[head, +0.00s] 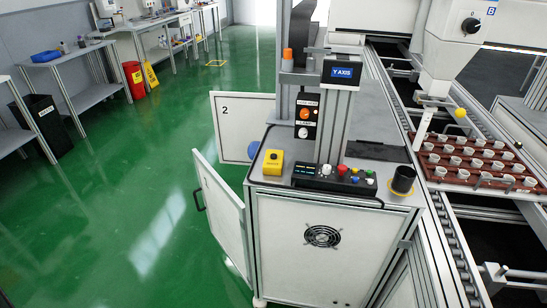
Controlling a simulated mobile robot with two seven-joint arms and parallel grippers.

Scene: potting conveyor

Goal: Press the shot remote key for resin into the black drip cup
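A small yellow box (273,164) with a dark spot on top stands at the left end of the grey cabinet top; its lettering is too small to read, so I cannot tell for sure that it is the shot remote. The black drip cup (403,180) stands upright at the right front corner of the cabinet top, on a yellow ring mark. I cannot see into its bottom. The white dispensing head (450,50) hangs to the right, over a brown tray (433,175), not over the cup. Neither of my grippers is in view.
A control panel (334,180) with coloured buttons lies between the yellow box and the cup. Behind it rises a grey column with a "Y AXIS" display (343,72). White cabinet doors (221,205) stand open at the left. The green floor (120,190) there is clear.

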